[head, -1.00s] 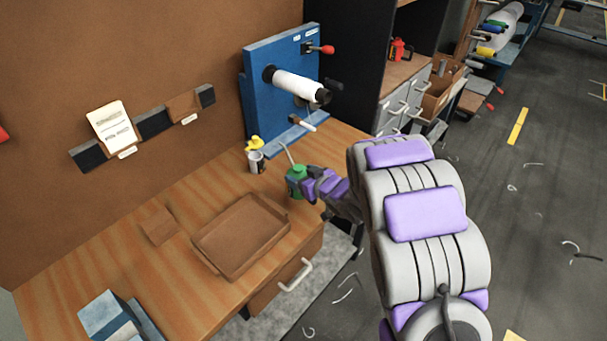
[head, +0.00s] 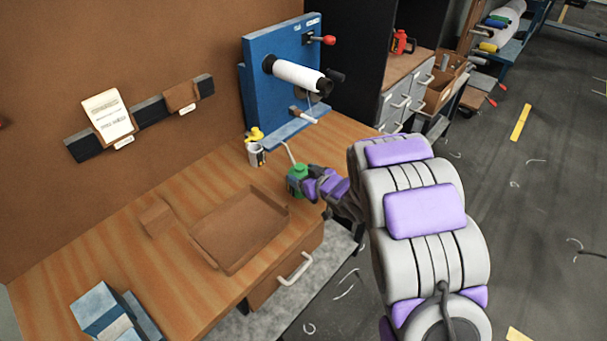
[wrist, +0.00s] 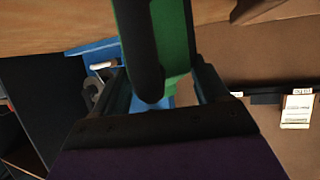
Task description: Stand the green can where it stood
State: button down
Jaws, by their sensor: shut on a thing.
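The green can (head: 297,180) has a thin pale spout that rises up and to the left. My gripper (head: 311,186) is shut on it from the right, near the right edge of the wooden bench. In the wrist view the can's green side (wrist: 176,35) fills the top middle between my fingers, with a dark curved bar in front of it. Whether the can's base touches the bench is hard to tell.
A brown tray (head: 226,266) lies on the bench left of the can. A white can with a yellow top (head: 256,154) stands behind it, near the blue winder stand (head: 262,100). Blue boxes (head: 98,305) sit front left. A red can (head: 403,43) stands on a far cabinet.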

jog(key=shift+f, duration=0.25)
grip_release()
jog(key=shift+s+d, duration=0.1)
jog(key=b+v, duration=0.5)
jog(key=v, duration=1.2)
jog(key=shift+b, duration=0.35)
dwell(0.4)
jog(key=shift+d, duration=0.1)
